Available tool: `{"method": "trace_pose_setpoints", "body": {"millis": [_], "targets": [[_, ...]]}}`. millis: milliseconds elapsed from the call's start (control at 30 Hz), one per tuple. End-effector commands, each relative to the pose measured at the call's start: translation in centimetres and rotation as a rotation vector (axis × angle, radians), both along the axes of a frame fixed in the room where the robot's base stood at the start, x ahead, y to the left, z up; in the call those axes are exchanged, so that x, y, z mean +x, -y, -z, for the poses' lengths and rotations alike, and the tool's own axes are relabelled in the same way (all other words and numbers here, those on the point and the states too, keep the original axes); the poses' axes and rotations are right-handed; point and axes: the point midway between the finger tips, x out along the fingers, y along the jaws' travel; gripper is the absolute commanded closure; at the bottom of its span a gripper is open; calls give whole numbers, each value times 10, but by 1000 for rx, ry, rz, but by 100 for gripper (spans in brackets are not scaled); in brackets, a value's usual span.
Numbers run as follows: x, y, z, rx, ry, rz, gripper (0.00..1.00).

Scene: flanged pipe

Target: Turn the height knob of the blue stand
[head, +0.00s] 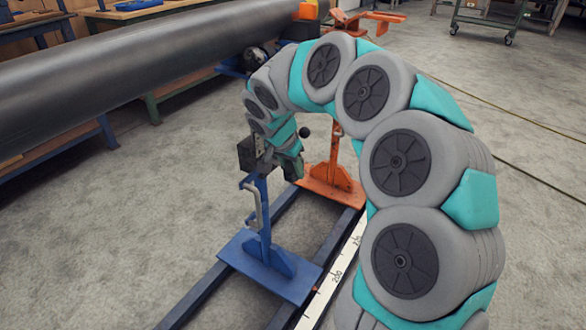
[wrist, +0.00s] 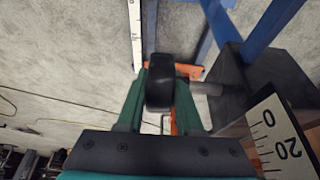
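The blue stand (head: 266,258) stands upright on the dark rails in the head view, with a grey crank-shaped rod on its post. A dark box (head: 247,153) tops the post and shows on the right of the wrist view (wrist: 262,80). In the wrist view, a black knob (wrist: 160,84) is on a short grey shaft (wrist: 207,89) from that box. In the head view my gripper (head: 290,163) hides the knob.
An orange stand (head: 330,182) is just right of and behind my gripper. A black ball (head: 305,132) shows near it. A large dark pipe (head: 130,62) lies at the upper left. A white scale strip (head: 335,278) runs along the rails. The floor at the right is open.

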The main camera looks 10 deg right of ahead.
Motion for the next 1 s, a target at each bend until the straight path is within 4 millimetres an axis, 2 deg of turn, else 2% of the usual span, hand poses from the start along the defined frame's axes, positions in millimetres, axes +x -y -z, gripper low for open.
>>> {"method": "trace_pose_setpoints", "body": {"millis": [33,267,300,1000], "targets": [[0,0,0,-1,-1,0,73],[0,0,0,-1,-1,0,99],[0,0,0,-1,-1,0,100],[0,1,8,-72,74,1,100]]}}
